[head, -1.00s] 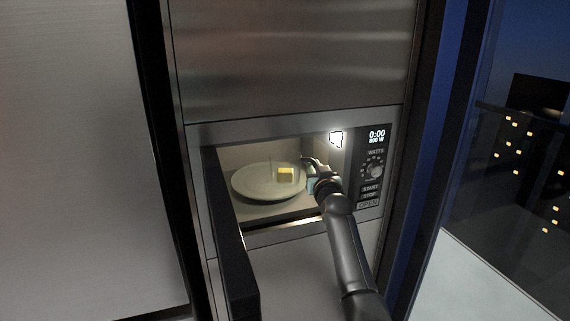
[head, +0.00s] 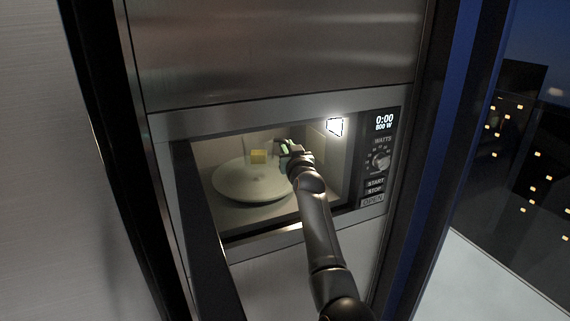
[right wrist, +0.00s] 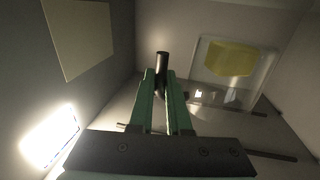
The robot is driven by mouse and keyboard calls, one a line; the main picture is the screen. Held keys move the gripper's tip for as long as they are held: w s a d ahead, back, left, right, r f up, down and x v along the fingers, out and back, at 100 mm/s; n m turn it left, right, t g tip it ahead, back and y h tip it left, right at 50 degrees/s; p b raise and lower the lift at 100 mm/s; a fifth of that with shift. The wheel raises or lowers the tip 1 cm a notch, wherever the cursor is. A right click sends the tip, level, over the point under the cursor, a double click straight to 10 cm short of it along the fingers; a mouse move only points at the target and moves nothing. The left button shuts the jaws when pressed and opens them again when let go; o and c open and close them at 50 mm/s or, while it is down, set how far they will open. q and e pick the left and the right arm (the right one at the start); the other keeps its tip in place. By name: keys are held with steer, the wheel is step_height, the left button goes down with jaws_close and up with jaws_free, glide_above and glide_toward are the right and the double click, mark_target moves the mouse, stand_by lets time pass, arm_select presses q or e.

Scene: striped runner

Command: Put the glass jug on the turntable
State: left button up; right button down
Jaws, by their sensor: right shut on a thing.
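The glass jug (head: 258,145) is clear and hard to make out, with a yellow block or filling inside. It is inside the open microwave, over the rear part of the turntable (head: 245,188), a pale round plate. I cannot tell whether its base touches the plate. My right gripper (head: 284,148) is on the jug's right side. In the right wrist view the green fingers (right wrist: 160,95) are shut on a dark upright bar, seemingly the jug's handle, and the clear jug (right wrist: 237,62) with its yellow content shows to the right. My left gripper is not in view.
The microwave's dark door (head: 205,235) stands open at the left of the opening. The control panel (head: 379,160) is at the right, close to my arm. A bright lamp (head: 335,126) shows at the upper right of the cavity. The front of the plate is bare.

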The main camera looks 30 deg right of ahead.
steer(key=shift+a+f, duration=0.1)
steer(key=shift+f, duration=0.15)
step_height(320, 180, down, 3)
steer(key=b, duration=0.3)
steer(key=shift+w+f, duration=0.15)
steer(key=shift+f+b, duration=0.2)
steer(key=shift+b, duration=0.25)
steer(key=shift+w, duration=0.3)
steer(key=shift+f, duration=0.1)
steer(key=c, duration=0.9)
jaws_free()
steer(key=shift+f, duration=0.1)
